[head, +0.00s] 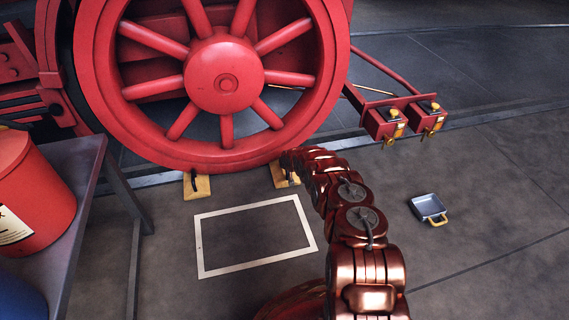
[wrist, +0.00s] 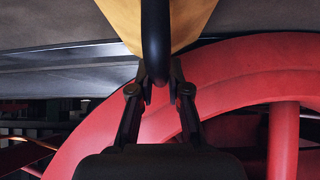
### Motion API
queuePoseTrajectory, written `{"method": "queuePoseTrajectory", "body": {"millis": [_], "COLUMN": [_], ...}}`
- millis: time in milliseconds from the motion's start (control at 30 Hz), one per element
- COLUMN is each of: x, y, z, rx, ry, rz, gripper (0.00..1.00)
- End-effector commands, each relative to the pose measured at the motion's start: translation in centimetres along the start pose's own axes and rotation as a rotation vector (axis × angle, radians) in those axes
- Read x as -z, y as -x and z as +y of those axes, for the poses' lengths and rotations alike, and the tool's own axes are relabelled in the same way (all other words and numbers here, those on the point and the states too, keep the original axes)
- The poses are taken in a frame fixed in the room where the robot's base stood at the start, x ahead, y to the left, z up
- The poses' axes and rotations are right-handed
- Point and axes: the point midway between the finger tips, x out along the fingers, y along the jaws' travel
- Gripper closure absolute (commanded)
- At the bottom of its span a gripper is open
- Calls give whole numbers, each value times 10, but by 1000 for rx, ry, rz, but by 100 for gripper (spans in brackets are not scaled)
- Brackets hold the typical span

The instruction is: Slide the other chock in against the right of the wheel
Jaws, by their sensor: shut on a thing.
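The big red spoked wheel (head: 224,78) stands on the rail in the head view; part of its rim (wrist: 230,80) fills the right of the wrist view. One yellow chock (head: 203,188) with a dark handle sits at the lower left of the wheel. The other yellow chock (head: 281,175) is at the lower right of the wheel, partly hidden by my arm. In the wrist view my gripper (wrist: 159,80) is shut on the black handle (wrist: 156,40) of this chock (wrist: 190,20). Whether the chock touches the wheel is hidden.
A white rectangle (head: 200,245) is marked on the empty floor before the wheel. A small metal tray (head: 428,206) with a yellow handle lies at right. Red boxes with yellow taps (head: 395,118) jut out behind it. A bench (head: 85,190) with a red bucket (head: 30,195) stands at left.

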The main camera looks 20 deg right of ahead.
Motion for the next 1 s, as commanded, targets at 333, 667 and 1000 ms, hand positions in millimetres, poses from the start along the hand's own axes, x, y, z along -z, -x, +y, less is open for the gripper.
{"method": "queuePoseTrajectory", "body": {"millis": [333, 667, 1000], "x": [1, 0, 0], "y": [0, 0, 0], "z": [0, 0, 0], "rx": [0, 0, 0], "ry": [0, 0, 0], "rz": [1, 0, 0], "gripper": [100, 100, 80]}}
